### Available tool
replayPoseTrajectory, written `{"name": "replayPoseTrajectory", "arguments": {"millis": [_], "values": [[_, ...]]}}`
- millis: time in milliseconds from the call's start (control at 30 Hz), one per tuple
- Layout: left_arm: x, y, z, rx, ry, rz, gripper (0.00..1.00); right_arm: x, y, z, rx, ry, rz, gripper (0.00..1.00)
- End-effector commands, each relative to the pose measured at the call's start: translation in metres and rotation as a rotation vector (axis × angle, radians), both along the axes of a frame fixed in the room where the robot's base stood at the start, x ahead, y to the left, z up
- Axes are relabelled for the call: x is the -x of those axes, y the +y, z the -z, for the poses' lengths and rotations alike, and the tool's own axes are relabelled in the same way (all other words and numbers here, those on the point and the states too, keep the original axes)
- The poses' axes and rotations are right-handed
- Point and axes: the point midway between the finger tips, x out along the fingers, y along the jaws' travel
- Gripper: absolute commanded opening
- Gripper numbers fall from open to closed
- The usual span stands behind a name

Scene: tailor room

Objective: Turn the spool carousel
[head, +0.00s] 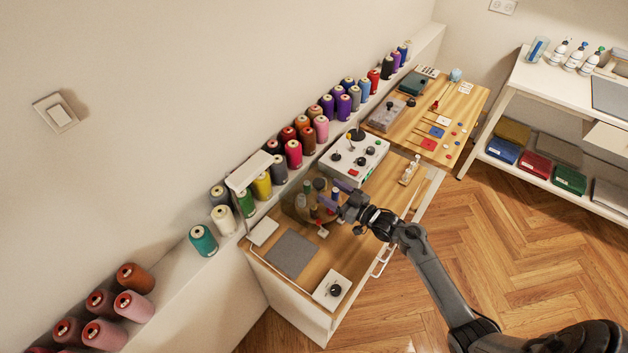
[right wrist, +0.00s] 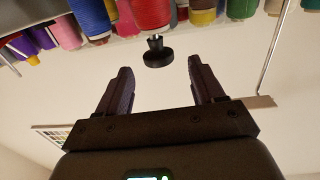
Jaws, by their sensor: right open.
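The spool carousel (head: 297,208) is a round stand with several coloured thread spools on the wooden counter, partly hidden by my right gripper (head: 334,195). In the right wrist view, my right gripper (right wrist: 160,70) is open and empty, its two dark fingers apart. A black knob (right wrist: 158,55) lies in line with the gap between the fingertips, in front of a red spool (right wrist: 150,14). Whether the knob belongs to the carousel cannot be told. No contact shows in the wrist view. My left gripper is not in view.
A white control box (head: 354,160) with knobs stands behind the carousel. A grey mat (head: 292,254) and a white block with a black knob (head: 332,290) lie in front. Several spools line the wall ledge (head: 180,277). The floor at right is clear.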

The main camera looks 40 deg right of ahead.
Motion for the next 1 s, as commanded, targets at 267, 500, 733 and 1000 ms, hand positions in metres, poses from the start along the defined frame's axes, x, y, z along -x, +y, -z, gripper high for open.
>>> {"name": "replayPoseTrajectory", "arguments": {"millis": [267,500,733,1000], "values": [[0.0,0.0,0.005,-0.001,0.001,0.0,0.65,-0.045,0.01,0.0,0.0,-0.002,0.001,0.68],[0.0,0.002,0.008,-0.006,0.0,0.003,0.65,-0.068,0.015,0.0,0.001,-0.001,0.001,0.68],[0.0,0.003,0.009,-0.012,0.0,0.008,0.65,-0.074,0.016,0.0,0.002,0.0,0.001,0.68],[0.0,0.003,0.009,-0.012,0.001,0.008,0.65,-0.074,0.016,0.0,0.002,0.0,0.001,0.55]]}}
